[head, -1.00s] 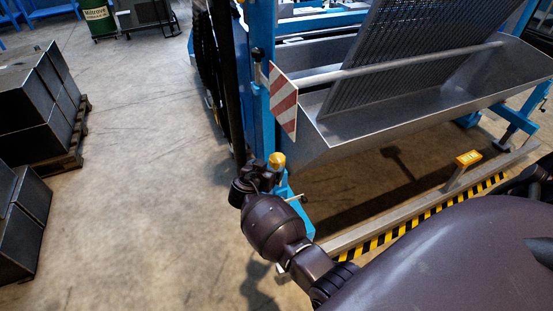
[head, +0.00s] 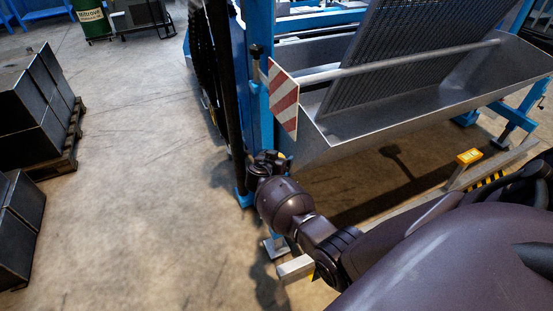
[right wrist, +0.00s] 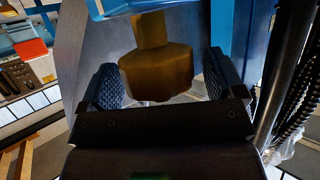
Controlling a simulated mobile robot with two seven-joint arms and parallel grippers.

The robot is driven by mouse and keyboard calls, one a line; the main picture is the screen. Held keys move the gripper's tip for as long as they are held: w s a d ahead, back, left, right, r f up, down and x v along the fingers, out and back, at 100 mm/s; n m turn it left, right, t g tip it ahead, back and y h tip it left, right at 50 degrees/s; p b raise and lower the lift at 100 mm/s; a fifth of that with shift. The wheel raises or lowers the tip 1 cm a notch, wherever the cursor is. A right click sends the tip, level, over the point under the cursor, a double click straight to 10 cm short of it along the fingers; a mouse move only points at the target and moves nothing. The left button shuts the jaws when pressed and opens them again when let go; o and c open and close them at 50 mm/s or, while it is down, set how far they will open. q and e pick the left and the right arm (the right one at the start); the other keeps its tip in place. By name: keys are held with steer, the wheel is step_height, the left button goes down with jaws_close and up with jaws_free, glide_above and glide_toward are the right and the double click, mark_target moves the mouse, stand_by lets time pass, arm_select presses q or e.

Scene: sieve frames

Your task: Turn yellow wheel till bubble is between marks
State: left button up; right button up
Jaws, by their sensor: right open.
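The yellow wheel (right wrist: 157,70) is a faceted knob on a thinner stem, between the two pads of my right gripper (right wrist: 160,88) in the right wrist view. The jaws are open, with a gap visible on each side of the wheel. In the head view, my right gripper (head: 265,163) is at the foot of the blue post and hides most of the wheel (head: 282,155). A yellow block (head: 469,157) with a small pale window sits on the low rail at right; it may be the level. Its bubble and marks are too small to see. My left gripper is not in view.
A grey metal trough (head: 420,115) with a slanted sieve screen (head: 395,50) stands behind. A red-and-white striped plate (head: 284,98) hangs on the blue post (head: 252,120) just above my gripper. Dark boxes (head: 30,110) on a pallet stand left. Floor between is clear.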

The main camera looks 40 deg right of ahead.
steer(key=shift+c, duration=0.3)
steer(key=c, duration=0.7)
steer(key=shift+c, duration=0.8)
